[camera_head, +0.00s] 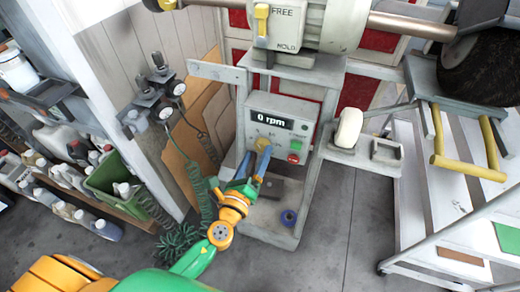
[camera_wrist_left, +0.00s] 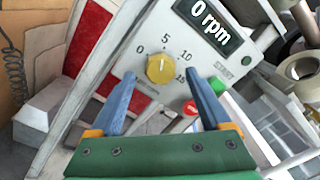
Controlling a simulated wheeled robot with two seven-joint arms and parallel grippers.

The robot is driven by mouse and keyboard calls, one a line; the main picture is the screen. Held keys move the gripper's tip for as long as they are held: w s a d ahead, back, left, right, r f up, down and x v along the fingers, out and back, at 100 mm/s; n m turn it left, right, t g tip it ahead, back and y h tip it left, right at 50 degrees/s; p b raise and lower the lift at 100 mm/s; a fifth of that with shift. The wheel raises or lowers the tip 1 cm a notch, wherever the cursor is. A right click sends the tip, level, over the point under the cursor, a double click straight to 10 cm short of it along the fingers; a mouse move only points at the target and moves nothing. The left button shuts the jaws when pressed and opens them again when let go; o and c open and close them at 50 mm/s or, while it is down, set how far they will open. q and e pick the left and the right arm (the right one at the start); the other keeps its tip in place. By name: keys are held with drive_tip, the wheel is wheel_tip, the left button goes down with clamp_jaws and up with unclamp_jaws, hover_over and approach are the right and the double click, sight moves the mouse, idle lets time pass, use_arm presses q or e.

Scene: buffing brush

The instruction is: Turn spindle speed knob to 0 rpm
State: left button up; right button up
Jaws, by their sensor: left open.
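The yellow spindle speed knob (camera_wrist_left: 160,69) is on a light grey control panel (camera_wrist_left: 128,52), with a scale marked 0, 5, 10 and 15 around it. I cannot tell its pointer direction with certainty. The display (camera_wrist_left: 211,22) above it reads 0 rpm, and the display in the head view (camera_head: 271,117) reads the same. My left gripper (camera_head: 258,158) is open in front of the panel. In the wrist view its blue fingers lie to the left and right of the knob, with gaps visible on both sides. My right gripper is not in view.
A red button (camera_wrist_left: 190,108) and a green button (camera_wrist_left: 217,85) are right of the knob, close to the right finger. A green crate (camera_head: 108,177) stands at left.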

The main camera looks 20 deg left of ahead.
use_arm(q)
drive_tip(key=shift+w+d, duration=0.2)
drive_tip(key=shift+w, duration=0.9)
drive_tip(key=shift+s+a, duration=0.1)
drive_tip(key=shift+c, duration=0.7)
clamp_jaws()
drive_tip(key=shift+f, duration=0.1)
